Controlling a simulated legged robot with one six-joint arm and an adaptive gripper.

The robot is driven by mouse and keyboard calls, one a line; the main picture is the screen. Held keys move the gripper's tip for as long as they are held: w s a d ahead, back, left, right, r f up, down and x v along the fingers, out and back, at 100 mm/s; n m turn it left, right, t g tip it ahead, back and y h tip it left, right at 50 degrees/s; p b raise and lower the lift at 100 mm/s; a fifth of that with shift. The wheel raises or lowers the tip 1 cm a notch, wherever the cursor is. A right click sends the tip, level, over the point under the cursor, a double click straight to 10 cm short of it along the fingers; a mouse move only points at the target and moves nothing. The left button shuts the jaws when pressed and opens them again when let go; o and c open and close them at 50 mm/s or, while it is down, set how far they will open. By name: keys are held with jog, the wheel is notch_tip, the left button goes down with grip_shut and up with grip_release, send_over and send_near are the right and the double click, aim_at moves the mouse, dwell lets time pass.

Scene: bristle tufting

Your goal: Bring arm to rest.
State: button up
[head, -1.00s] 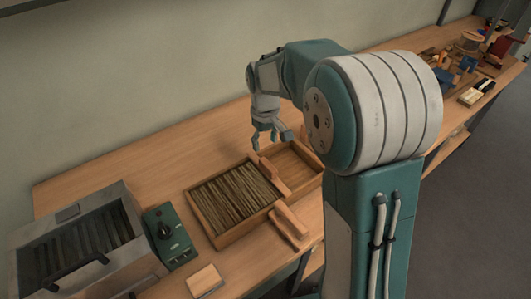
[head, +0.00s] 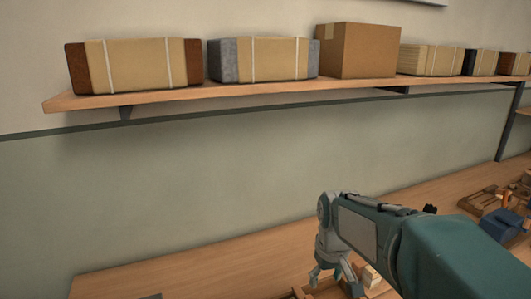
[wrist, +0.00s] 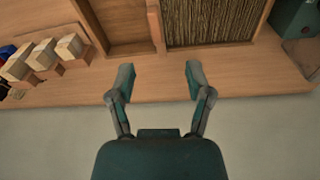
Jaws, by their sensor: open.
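My gripper (head: 338,274) hangs from my teal and white arm at the lower right of the head view, above the workbench (head: 200,268). In the wrist view my gripper (wrist: 158,80) has its two fingers spread wide apart, with nothing between them. Beyond the fingertips lies a wooden tray (wrist: 157,25) on the bench. One compartment holds dark bristles (wrist: 210,20); the other part looks empty. The fingers appear apart from the tray. Most of the tray is out of the head view.
A wall shelf (head: 220,98) carries wrapped bundles (head: 265,58) and a cardboard box (head: 357,50) above the bench. Several wooden blocks (wrist: 42,55) sit left of the tray in the wrist view. A green box (wrist: 294,17) stands at right. Bench at left looks clear.

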jog(key=s+d+r+m+t, duration=0.1)
jog(key=s+r+t, duration=0.1)
jog(key=s, duration=0.7)
jog(key=s+r+m+t, duration=0.2)
jog(key=s, duration=0.7)
jog(key=shift+s+d, duration=0.3)
jog(key=shift+d, duration=0.05)
